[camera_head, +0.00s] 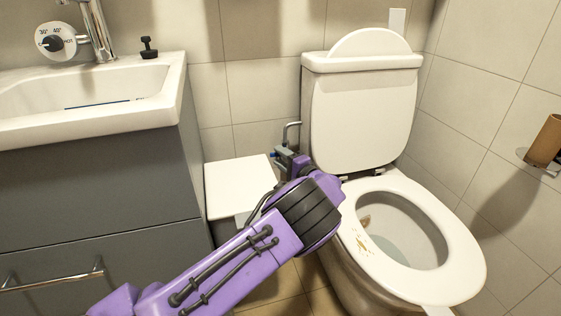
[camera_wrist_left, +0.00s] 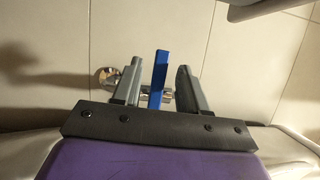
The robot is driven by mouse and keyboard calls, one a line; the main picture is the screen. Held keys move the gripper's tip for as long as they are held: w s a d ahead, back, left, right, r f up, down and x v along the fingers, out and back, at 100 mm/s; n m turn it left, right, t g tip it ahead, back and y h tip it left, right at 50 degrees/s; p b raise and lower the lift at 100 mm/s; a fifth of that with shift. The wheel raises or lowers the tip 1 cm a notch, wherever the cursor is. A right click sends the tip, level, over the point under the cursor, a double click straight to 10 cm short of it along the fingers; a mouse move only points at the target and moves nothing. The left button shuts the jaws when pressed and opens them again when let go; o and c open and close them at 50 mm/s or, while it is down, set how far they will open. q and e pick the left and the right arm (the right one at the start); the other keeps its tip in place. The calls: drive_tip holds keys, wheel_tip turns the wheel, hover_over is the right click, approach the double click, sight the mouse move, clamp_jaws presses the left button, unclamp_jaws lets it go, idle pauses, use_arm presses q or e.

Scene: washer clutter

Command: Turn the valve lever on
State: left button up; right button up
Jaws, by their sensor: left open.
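The valve lever is a flat blue bar (camera_wrist_left: 158,72) in the left wrist view, standing upright in the picture. A chrome valve body (camera_wrist_left: 168,97) shows behind it. My left gripper (camera_wrist_left: 160,82) is open, with one finger on each side of the lever. The lever is closer to the left finger, and I cannot tell whether they touch. In the head view my left gripper (camera_head: 284,158) is beside the toilet at the wall, with a small blue bit of the lever (camera_head: 274,154) showing at it. My wrist hides most of the valve there. My right gripper is not in view.
The toilet (camera_head: 362,120) stands close on the right of my arm, with its seat ring (camera_head: 465,255) down. A white-topped bin or box (camera_head: 235,186) is on the left, next to the sink cabinet (camera_head: 100,190). A bent pipe (camera_head: 291,126) rises behind the gripper.

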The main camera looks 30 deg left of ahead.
use_arm(q)
drive_tip(key=shift+c, duration=0.3)
clamp_jaws()
drive_tip(key=shift+a, duration=0.15)
drive_tip(key=shift+m, duration=0.3)
drive_tip(key=shift+w+d+r+m+t+p, duration=0.65)
drive_tip(key=shift+m+t, duration=0.85)
drive_tip(key=shift+m, duration=2.05)
drive_tip(key=shift+w+d+r+m+t+p, duration=0.3)
drive_tip(key=shift+m+t+p, duration=0.95)
drive_tip(key=shift+m, duration=2.25)
drive_tip(key=shift+w+d+r+m+t+p, duration=0.2)
drive_tip(key=shift+r+m+t+p, duration=0.35)
drive_tip(key=shift+m+t, duration=2.1)
drive_tip(key=shift+w+m+g, duration=0.1)
drive_tip(key=shift+m+g, duration=0.7)
drive_tip(key=shift+m, duration=0.4)
